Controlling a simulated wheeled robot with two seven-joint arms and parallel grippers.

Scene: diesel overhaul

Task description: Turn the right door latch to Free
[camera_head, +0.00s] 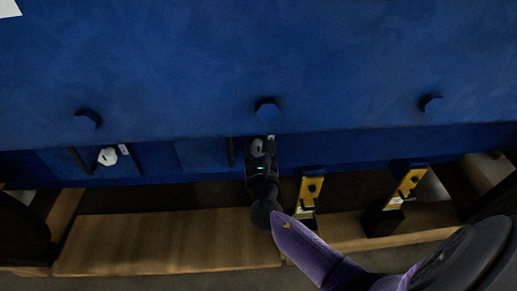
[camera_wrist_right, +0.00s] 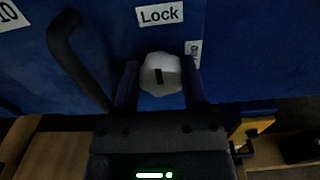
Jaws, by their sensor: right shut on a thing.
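The right door latch (camera_wrist_right: 160,72) is a pale, rounded knob with a short black mark on the blue door. In the right wrist view, the mark stands nearly upright, in line with the "Lock" label (camera_wrist_right: 160,14) above. A second label (camera_wrist_right: 193,48), turned sideways and partly hidden, sits to the knob's upper right. My right gripper (camera_wrist_right: 160,84) is shut on the knob, one finger on each side. In the head view, my right gripper (camera_head: 264,152) reaches up to the pale latch (camera_head: 257,147), which is partly covered. My left gripper is not in view.
A black bar handle (camera_wrist_right: 75,60) stands left of the latch. Another pale latch (camera_head: 107,156) is on the left door. Yellow-and-black brackets (camera_head: 309,190) (camera_head: 405,183) stand right of my gripper. Wooden boards (camera_head: 170,243) lie below the blue body (camera_head: 180,60).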

